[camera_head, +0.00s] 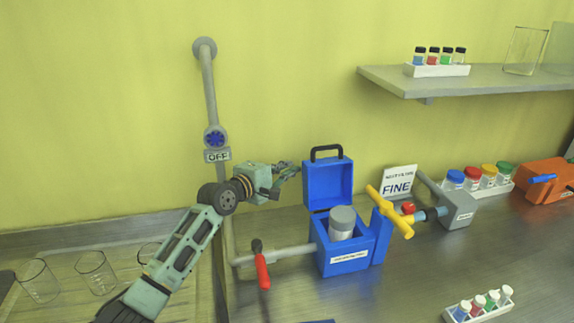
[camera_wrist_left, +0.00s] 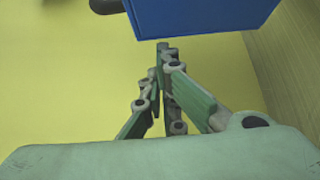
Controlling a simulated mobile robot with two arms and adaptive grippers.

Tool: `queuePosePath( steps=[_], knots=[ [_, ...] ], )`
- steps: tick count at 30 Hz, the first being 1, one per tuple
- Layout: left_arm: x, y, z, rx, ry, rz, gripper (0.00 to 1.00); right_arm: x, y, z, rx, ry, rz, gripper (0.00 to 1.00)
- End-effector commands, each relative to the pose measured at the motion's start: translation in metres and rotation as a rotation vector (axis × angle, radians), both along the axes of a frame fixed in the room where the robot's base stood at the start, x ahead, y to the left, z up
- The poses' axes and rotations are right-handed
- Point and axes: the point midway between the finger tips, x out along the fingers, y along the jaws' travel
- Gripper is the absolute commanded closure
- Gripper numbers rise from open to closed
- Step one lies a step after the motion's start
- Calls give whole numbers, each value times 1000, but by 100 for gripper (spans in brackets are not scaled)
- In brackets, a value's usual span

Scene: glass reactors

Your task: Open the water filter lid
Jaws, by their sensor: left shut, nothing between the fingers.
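The water filter is a blue box (camera_head: 345,259) on the bench, with a grey-white cylinder (camera_head: 342,222) standing inside it. Its blue lid (camera_head: 329,184) with a black handle (camera_head: 326,152) stands upright at the back, so the box is open on top. In the left wrist view the lid (camera_wrist_left: 200,15) fills the top edge. My left gripper (camera_head: 295,170) is just left of the lid, shut and empty, apart from it as far as I can tell. It also shows in the left wrist view (camera_wrist_left: 163,48). My right gripper is in neither view.
A pipe with a red-handled valve (camera_head: 262,265) runs into the box from the left. A yellow valve handle (camera_head: 390,211) stands at its right. A vertical pipe with an "OFF" sign (camera_head: 217,156) is behind my arm. Glass beakers (camera_head: 96,272) stand at the left. Bench front right holds a vial rack (camera_head: 479,305).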

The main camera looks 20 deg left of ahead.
Motion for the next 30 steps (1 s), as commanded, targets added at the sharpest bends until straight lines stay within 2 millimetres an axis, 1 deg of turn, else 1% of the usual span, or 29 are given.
queuePosePath(
  steps=[1, 5, 15, 19, 24, 30],
  knots=[
    [4, -2, 0, 0, -1, 0, 100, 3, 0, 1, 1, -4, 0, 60],
    [8, -3, -1, 0, 1, 0, 100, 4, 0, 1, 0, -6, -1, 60],
    [8, -4, -1, 3, -5, -1, 100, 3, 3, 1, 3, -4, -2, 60],
    [-2, -12, 7, 59, -93, -4, 100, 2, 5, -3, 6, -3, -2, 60],
    [-19, -22, 20, 165, -248, -3, 100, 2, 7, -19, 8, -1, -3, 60],
    [-24, -25, 29, 198, -295, -1, 100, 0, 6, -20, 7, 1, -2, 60]
  ],
)
